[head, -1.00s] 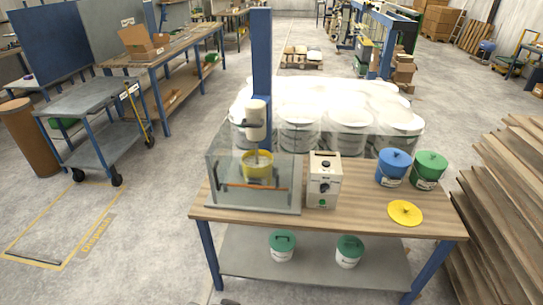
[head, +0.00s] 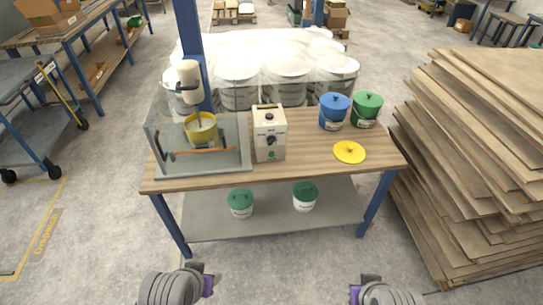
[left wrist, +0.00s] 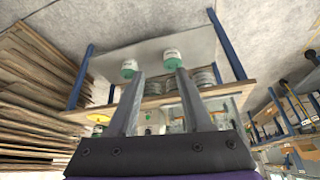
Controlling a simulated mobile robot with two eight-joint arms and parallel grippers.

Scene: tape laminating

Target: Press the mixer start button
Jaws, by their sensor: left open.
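The mixer (head: 190,80) stands on the wooden table, with a yellow bowl (head: 201,135) behind a clear guard. The white control box (head: 270,120) is right of the guard. Its front has a black knob (head: 271,141) and a small green button (head: 271,156) low down. My left gripper (left wrist: 160,73) is open and empty in the left wrist view, its two fingers apart, with the table beyond. In the head view only its wrist shows at the bottom left, well in front of the table. My right wrist (head: 372,292) shows at the bottom right; its fingers are not clear.
The table (head: 330,175) also holds a blue bucket (head: 334,110), a green bucket (head: 366,108) and a yellow lid (head: 349,152). Two green-lidded tubs are on the lower shelf (head: 270,215). Stacked boards (head: 480,150) stand at the right. The floor in front is clear.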

